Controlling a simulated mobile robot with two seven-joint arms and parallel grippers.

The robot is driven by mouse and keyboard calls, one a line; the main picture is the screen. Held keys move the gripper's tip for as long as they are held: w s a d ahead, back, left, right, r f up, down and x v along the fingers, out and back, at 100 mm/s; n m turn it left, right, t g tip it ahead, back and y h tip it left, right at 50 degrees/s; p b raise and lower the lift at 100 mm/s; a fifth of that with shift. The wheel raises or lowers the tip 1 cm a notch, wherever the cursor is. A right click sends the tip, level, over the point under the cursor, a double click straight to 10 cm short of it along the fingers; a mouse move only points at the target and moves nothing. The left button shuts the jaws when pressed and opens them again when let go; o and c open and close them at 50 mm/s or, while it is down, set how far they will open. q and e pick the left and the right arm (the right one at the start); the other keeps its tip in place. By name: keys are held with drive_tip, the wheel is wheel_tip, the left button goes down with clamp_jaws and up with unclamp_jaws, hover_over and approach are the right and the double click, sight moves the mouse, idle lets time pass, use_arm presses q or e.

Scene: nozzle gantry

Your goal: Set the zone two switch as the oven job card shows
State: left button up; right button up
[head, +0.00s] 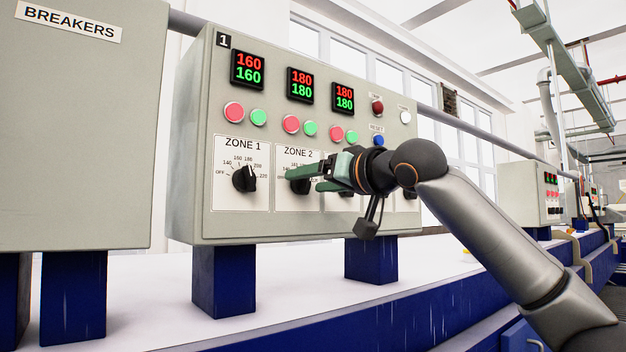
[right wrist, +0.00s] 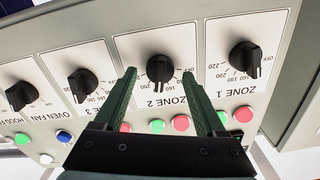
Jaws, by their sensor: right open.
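The zone two switch is a black rotary knob (head: 300,186) on the ZONE 2 plate of the grey control box; in the head view my fingers partly cover it. My left gripper and the oven job card are not in view.
The ZONE 1 knob (head: 244,178) sits left of it; the ZONE 3 knob (right wrist: 82,85) shows in the right wrist view. Red and green buttons (head: 291,124) and displays (head: 300,84) are above. A BREAKERS cabinet (head: 75,130) stands at left.

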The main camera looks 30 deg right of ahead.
drive_tip(key=shift+c, duration=0.3)
clamp_jaws()
idle(0.4)
drive_tip(key=shift+r+n+p, duration=0.1)
drive_tip(key=shift+n+p, duration=1.35)
drive_tip(key=shift+n, duration=0.15)
drive_tip(key=shift+n+p, duration=0.8)
drive_tip(key=shift+n, duration=0.4)
drive_tip(key=shift+a, duration=0.1)
drive_tip(key=shift+o, duration=0.3)
unclamp_jaws()
